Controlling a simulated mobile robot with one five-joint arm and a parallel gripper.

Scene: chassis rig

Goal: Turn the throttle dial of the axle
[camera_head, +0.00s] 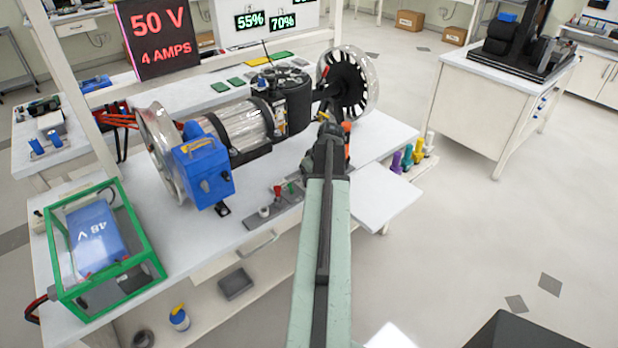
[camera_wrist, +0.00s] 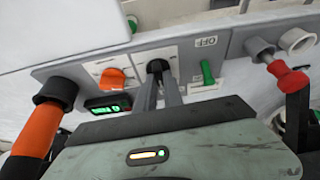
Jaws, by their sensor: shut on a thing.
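The axle (camera_head: 240,122), with a wheel at each end, lies across the bench in the head view. In the wrist view a grey control panel (camera_wrist: 225,50) runs across the top. A small black dial (camera_wrist: 157,66) sits on a white plate there, and my gripper (camera_wrist: 158,84) is shut on it with its two grey fingers either side. The dial's markings are too small to read. An orange knob (camera_wrist: 112,78) is just left of it, above a small green-lit display (camera_wrist: 108,106). In the head view my arm hides the dial.
Right of the dial are a green switch (camera_wrist: 207,72) under an OFF label and a red-handled lever (camera_wrist: 290,78). A thick orange handle (camera_wrist: 38,130) stands close on the left. A green-framed battery case (camera_head: 150,262) stands at the bench's left end.

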